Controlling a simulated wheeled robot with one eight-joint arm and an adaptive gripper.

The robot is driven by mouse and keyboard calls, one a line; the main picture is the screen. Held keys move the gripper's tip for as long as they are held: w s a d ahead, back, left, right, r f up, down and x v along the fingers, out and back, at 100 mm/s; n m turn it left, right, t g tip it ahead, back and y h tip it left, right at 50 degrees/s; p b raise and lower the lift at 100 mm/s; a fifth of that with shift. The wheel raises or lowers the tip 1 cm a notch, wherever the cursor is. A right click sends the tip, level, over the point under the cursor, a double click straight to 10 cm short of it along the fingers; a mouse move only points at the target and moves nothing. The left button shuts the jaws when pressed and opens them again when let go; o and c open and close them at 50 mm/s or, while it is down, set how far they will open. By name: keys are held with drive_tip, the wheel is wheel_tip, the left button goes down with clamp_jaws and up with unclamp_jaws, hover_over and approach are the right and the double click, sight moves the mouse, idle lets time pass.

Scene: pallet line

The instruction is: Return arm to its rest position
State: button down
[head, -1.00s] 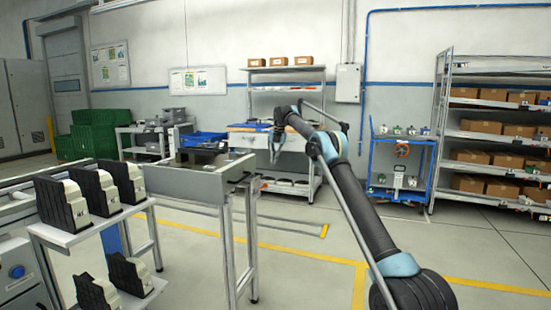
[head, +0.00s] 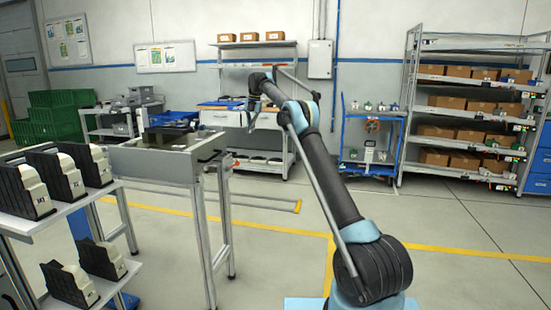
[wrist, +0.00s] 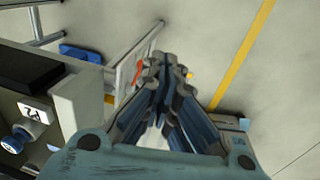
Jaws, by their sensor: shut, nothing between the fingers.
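My arm reaches up from the lower right of the head view, bends at the elbow, and its end hangs downward. My gripper (head: 250,122) shows small there, in front of the workbench at the back. In the wrist view, my gripper (wrist: 160,62) has its fingers together with nothing held between them. It hangs over open floor, with metal legs and a rail beside it.
A stand with a metal tray (head: 150,165) stands left of my arm. Black-and-white parts (head: 55,172) sit on a two-tier rack (head: 45,225) at the left. A shelf with cartons (head: 445,101) and a blue cart (head: 370,168) stand at the back right. Floor around my arm is clear.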

drive_tip(key=s+d+r+m, duration=0.9)
drive_tip(key=s+d+r, duration=0.2)
drive_tip(key=d, duration=0.3)
drive_tip(key=s+d+f+m+t, duration=0.1)
drive_tip(key=s+d+m, duration=0.4)
drive_tip(key=s, duration=0.4)
drive_tip(key=s+d+f+m+h, duration=0.1)
drive_tip(key=s+d+m, duration=0.2)
drive_tip(key=s+d, duration=0.55)
drive_tip(key=s+d+f+m+t, duration=0.1)
drive_tip(key=s+d+m, duration=0.3)
drive_tip(key=s, duration=0.7)
drive_tip(key=s+d+f+m, duration=0.3)
drive_tip(key=s+f+m, duration=0.1)
drive_tip(key=s+f, duration=0.4)
drive_tip(key=s+d+f+m, duration=0.2)
drive_tip(key=s+f+m, duration=0.2)
drive_tip(key=s+f, duration=0.5)
drive_tip(key=s+d+f+m, duration=0.3)
drive_tip(key=s+f, duration=0.6)
drive_tip(key=s, duration=0.4)
drive_tip(key=shift+s+d+f+m+h, duration=0.2)
drive_tip(key=shift+d+m+h, duration=0.15)
drive_tip(key=shift+m, duration=0.45)
drive_tip(key=shift+a, duration=0.1)
